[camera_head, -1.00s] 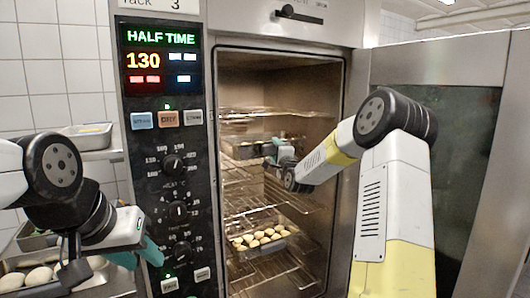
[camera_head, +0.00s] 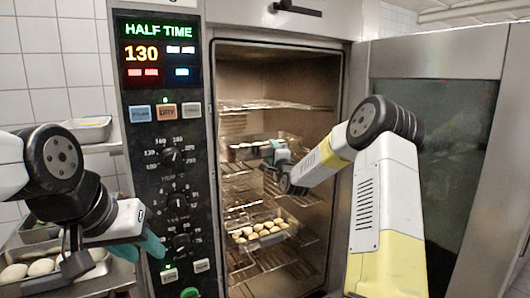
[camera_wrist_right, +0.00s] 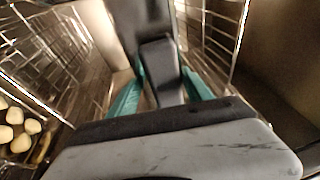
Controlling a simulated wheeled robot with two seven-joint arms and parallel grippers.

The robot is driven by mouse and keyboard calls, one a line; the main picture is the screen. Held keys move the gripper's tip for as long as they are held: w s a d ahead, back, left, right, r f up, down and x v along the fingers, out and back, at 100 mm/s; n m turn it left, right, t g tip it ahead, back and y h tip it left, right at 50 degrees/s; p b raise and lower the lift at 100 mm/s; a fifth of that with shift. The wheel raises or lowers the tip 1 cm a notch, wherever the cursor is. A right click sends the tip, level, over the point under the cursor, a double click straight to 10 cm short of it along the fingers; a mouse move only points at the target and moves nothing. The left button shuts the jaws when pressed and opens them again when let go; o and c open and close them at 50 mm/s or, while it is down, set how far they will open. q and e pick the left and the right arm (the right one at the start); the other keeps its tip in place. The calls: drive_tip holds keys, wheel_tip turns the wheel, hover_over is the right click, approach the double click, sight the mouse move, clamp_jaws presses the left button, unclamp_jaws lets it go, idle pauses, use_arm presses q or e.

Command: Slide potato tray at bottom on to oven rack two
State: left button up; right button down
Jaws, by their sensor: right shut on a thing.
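A potato tray (camera_head: 291,231) with several pale potatoes (camera_head: 262,230) rests on a lower rack inside the open oven. Potatoes (camera_wrist_right: 14,132) also show at the left of the right wrist view. A second dark tray (camera_head: 240,151) sits on a higher rack. My right gripper (camera_head: 275,153) reaches into the oven and is shut at the right side of this higher tray; its teal fingers (camera_wrist_right: 160,92) flank a dark part in the wrist view. My left gripper (camera_head: 138,249) is outside, in front of the control panel; its grip is unclear.
Another tray (camera_head: 92,285) with potatoes stands at lower left, below my left arm. A metal pan (camera_head: 88,129) is on a shelf at left. The oven door (camera_head: 430,170) is open to the right. Wire racks (camera_head: 275,106) line the cavity.

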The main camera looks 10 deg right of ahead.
drive_tip(key=shift+r, duration=0.15)
drive_tip(key=shift+c, duration=1.9)
unclamp_jaws()
drive_tip(key=shift+f, duration=0.3)
drive_tip(key=s, duration=0.7)
drive_tip(key=shift+s+d+f, duration=0.3)
drive_tip(key=shift+s, duration=0.05)
wheel_tip(320, 180, up, 8)
